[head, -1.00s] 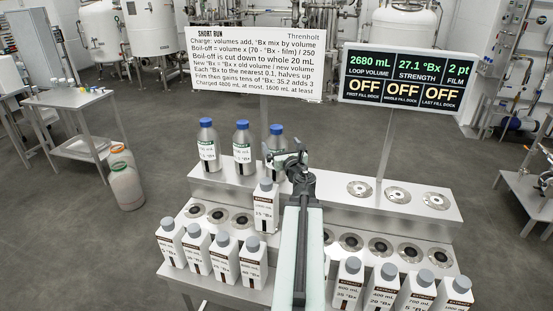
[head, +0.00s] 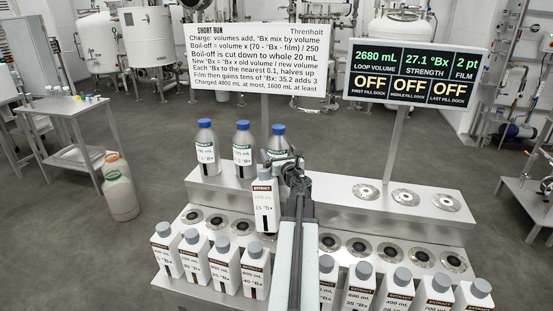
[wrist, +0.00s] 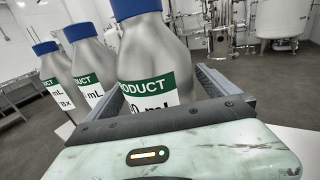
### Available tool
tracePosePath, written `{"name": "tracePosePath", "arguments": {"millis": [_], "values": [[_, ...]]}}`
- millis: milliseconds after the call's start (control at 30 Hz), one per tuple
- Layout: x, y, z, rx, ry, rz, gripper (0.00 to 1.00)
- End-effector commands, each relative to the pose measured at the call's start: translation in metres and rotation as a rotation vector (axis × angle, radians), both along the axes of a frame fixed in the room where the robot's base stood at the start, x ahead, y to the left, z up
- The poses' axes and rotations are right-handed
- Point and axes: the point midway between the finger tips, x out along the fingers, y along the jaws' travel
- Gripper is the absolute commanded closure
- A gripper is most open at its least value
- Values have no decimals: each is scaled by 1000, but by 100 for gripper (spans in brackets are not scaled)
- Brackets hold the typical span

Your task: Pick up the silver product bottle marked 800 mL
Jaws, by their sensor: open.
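Three silver bottles with blue caps and green PRODUCT labels stand upright in a row on the raised steel shelf: left (head: 206,150), middle (head: 243,150) and right (head: 277,144). The left and middle labels end in mL, but the figures are too small to read surely. My gripper (head: 284,160) is at the right bottle and partly covers it. In the wrist view my open gripper (wrist: 140,70) has one finger on each side of the nearest bottle (wrist: 145,45). Its label reads "0 mL" at the end; the leading figures are hidden. I cannot tell whether the fingers touch it.
A white EXTRACT bottle (head: 265,204) stands just in front of my gripper. More white bottles line the front edge, left (head: 166,252) and right (head: 358,288). Empty round docks (head: 405,198) lie right on the shelf. A display (head: 415,74) shows three docks OFF; a rules board (head: 260,58) stands behind.

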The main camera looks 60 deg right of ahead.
Motion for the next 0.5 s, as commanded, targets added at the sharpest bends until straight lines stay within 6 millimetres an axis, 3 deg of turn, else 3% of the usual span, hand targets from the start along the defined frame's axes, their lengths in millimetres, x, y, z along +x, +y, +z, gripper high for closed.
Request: {"name": "tracePosePath", "arguments": {"millis": [167, 400, 500], "values": [[-2, -1, -2, -7, 9, -2, 0], [-7, -4, -2, -5, 7, -9, 62], [-8, -5, -1, -5, 7, -11, 62]]}}
